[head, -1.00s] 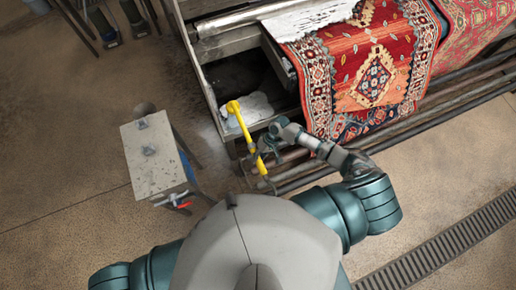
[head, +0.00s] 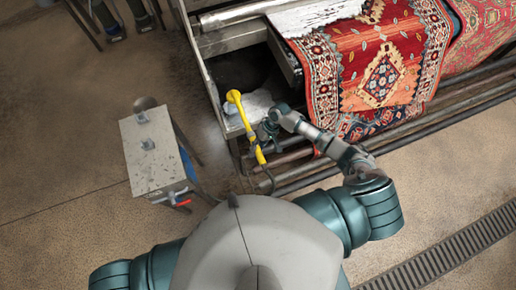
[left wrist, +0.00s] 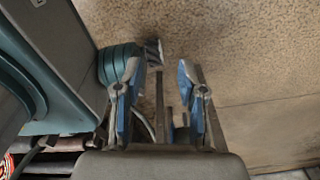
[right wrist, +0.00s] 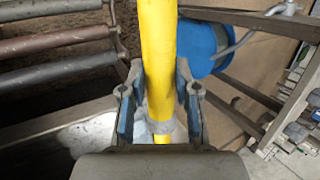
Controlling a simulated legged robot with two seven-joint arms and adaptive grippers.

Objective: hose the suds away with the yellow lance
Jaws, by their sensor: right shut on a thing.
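The yellow lance (head: 245,122) is in my right gripper (head: 264,134), its round head end up and left over the machine's open trough. In the right wrist view the lance (right wrist: 158,50) runs between the two fingers of the right gripper (right wrist: 160,112), which are shut on it. White suds (head: 257,104) lie in the trough by the lance head. More white foam (head: 312,14) covers the upper left of the red patterned rug (head: 378,75). My left gripper (left wrist: 160,85) shows only in the left wrist view, fingers apart and empty above the floor.
A small metal table (head: 152,155) with a red-handled valve (head: 181,202) stands left of the machine. A blue container (right wrist: 203,48) is near it in the right wrist view. Metal rollers (head: 400,130) run along the machine's front. A floor drain grate (head: 450,245) lies at lower right.

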